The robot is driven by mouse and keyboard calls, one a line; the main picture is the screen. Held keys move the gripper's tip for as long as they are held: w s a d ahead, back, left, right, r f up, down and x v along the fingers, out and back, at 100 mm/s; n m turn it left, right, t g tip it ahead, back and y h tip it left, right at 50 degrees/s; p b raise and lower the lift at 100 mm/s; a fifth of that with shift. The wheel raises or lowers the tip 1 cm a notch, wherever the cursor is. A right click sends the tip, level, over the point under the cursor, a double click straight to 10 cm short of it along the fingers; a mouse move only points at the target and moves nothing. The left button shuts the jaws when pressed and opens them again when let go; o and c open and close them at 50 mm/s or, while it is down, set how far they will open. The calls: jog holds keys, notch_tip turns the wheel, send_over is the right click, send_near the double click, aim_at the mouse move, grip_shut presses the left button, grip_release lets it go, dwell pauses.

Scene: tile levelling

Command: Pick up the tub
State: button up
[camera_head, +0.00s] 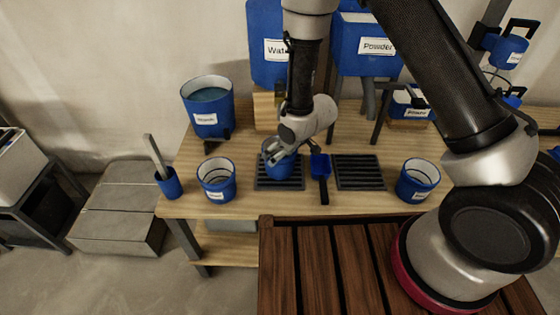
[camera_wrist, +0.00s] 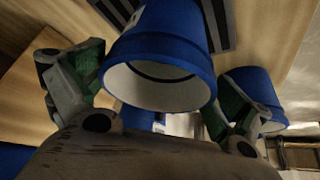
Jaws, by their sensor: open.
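A blue tub (camera_head: 281,171) with a pale inside stands on the left black slatted grate (camera_head: 262,184) on the wooden bench. My gripper (camera_head: 276,151) is at its rim and hides part of it. In the wrist view the tub (camera_wrist: 160,48) fills the middle, its open white mouth facing the camera. The fingers of my gripper (camera_wrist: 153,90) are spread open on either side of it. I cannot tell whether they touch it. Two similar labelled tubs stand on the bench, one to the left (camera_head: 216,187) and one to the right (camera_head: 418,187).
A blue brush or scoop (camera_head: 321,172) lies between the left grate and the right grate (camera_head: 358,180). A large blue bucket of liquid (camera_head: 208,108) stands behind left. A blue holder (camera_head: 169,186) is at the left edge. Water (camera_head: 267,65) and powder (camera_head: 365,62) containers rise behind.

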jog(key=shift+x, duration=1.25)
jog(key=shift+r, duration=0.1)
jog(key=c, duration=1)
jog(key=shift+c, duration=0.2)
